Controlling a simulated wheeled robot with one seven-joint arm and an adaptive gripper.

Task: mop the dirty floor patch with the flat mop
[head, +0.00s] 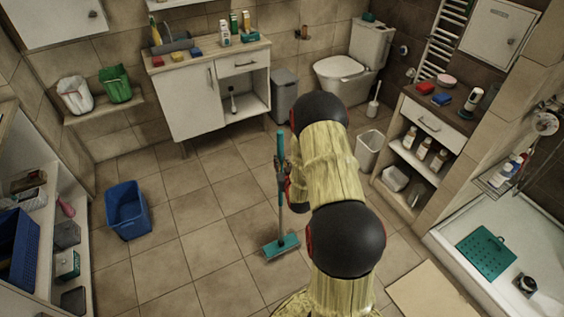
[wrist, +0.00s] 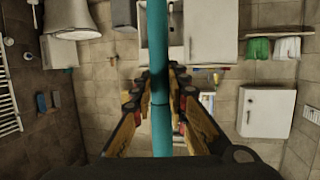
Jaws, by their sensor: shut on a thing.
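The flat mop (head: 281,245) stands upright, with its teal head flat on or just above the tiled floor; I cannot tell which. My gripper (head: 290,187) is shut on its handle, partly hidden behind my arm. In the wrist view, the teal handle (wrist: 159,40) runs between the two fingers of my gripper (wrist: 160,85). I cannot make out a distinct dirty patch on the brownish floor; my arm hides some of the tiles.
A blue bin (head: 127,210) stands on the floor at the left. A white bin (head: 369,150) stands near the toilet (head: 345,72). A beige mat (head: 435,290) lies before the shower tray (head: 475,230). Floor left of the mop is clear up to the blue bin.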

